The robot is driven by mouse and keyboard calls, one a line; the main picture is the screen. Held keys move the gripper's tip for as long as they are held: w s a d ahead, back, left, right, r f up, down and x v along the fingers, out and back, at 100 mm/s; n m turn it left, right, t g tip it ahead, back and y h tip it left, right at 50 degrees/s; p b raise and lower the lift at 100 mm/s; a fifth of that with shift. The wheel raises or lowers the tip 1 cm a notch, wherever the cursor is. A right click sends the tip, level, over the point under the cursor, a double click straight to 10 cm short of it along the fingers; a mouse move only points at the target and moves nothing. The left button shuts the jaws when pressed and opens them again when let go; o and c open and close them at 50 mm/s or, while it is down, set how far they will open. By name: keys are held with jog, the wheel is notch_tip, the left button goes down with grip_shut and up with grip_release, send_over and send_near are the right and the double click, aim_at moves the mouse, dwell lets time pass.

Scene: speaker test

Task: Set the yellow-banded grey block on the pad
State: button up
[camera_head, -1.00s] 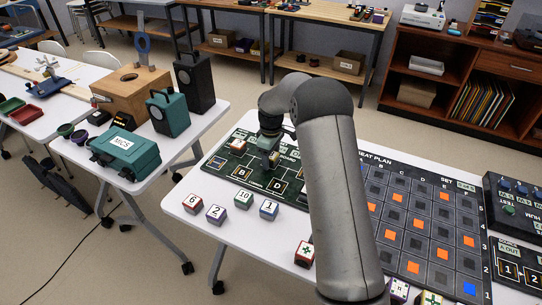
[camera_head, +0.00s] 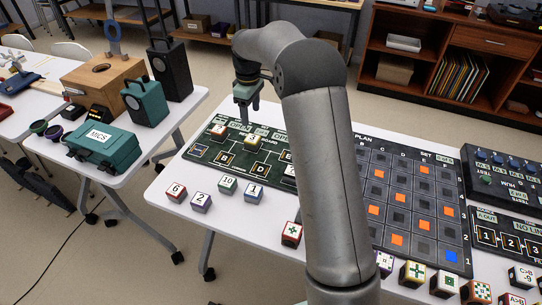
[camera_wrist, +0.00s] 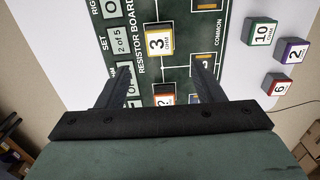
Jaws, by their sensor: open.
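The yellow-banded block (camera_wrist: 159,43), labelled 3 OHM on its pale top, stands on the green resistor board (camera_wrist: 182,20). It also shows in the head view (camera_head: 252,141), just below my gripper (camera_head: 246,105). My gripper is open and empty above the board; both fingers (camera_wrist: 159,68) stand wide apart in the wrist view and do not touch the block.
Numbered blocks, such as the 10 (camera_head: 227,185) and the 6 (camera_head: 176,192), stand on the white table in front of the board. The seat plan board (camera_head: 408,195) lies to the right, partly behind my arm. A teal case (camera_head: 105,146) and speakers stand on the left table.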

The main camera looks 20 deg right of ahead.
jog(key=s+r+m, duration=0.3)
jog(key=s, duration=0.7)
jog(key=s+r+m, duration=0.2)
jog(key=s+r, duration=0.1)
jog(key=s, duration=0.7)
jog(key=s+f+m, duration=0.2)
jog(key=s, duration=0.7)
jog(key=s+f+m, duration=0.2)
jog(key=s+m, duration=0.1)
jog(key=s, duration=0.7)
jog(key=shift+s+a+f, duration=0.25)
jog(key=shift+s+f, duration=0.05)
jog(key=shift+f, duration=0.05)
